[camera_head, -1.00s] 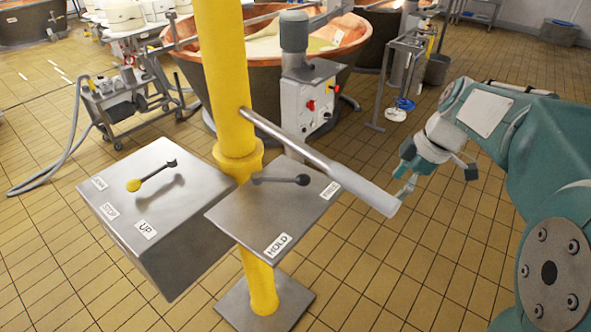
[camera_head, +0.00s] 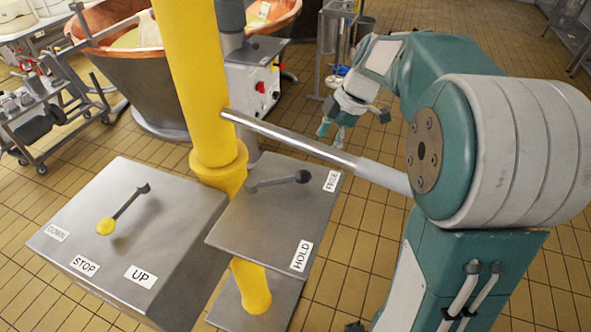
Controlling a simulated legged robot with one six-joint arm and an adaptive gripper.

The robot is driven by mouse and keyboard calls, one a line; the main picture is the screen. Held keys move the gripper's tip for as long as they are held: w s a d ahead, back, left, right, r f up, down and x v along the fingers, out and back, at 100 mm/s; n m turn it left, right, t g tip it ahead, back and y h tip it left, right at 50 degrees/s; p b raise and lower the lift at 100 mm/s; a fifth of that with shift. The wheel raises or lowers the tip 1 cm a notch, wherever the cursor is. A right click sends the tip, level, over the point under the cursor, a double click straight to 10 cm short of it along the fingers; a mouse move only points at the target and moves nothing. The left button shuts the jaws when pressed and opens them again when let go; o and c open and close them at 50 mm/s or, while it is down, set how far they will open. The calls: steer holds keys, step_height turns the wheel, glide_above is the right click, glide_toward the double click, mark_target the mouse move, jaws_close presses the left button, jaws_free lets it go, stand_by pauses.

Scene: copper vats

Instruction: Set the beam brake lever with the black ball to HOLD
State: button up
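The brake lever with the black ball (camera_head: 302,177) lies over a grey metal plate (camera_head: 262,222) on the yellow post. Its ball points right, close to the FREE label (camera_head: 331,181). The HOLD label (camera_head: 301,256) is at the plate's front right corner. My gripper (camera_head: 336,128) is beyond the grey bar, to the upper right of the plate and apart from the lever. It is small and partly hidden by the arm, so its opening is unclear.
A yellow post (camera_head: 195,80) carries a long grey bar (camera_head: 290,142) reaching right across the plate's far side. A grey box (camera_head: 170,215) on the left has a yellow-ball lever (camera_head: 106,226) and labels DOWN, STOP, UP. A copper vat (camera_head: 130,75) stands behind.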

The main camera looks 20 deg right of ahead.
mark_target(307, 172)
steer(key=x, duration=0.6)
steer(key=a+x, duration=0.1)
steer(key=x, duration=0.3)
steer(key=shift+a+r, duration=0.15)
steer(key=shift+r, duration=0.05)
steer(key=shift+f, duration=0.2)
steer(key=shift+d, duration=0.65)
steer(key=shift+s+a, duration=0.15)
steer(key=shift+a, duration=0.2)
jaws_close()
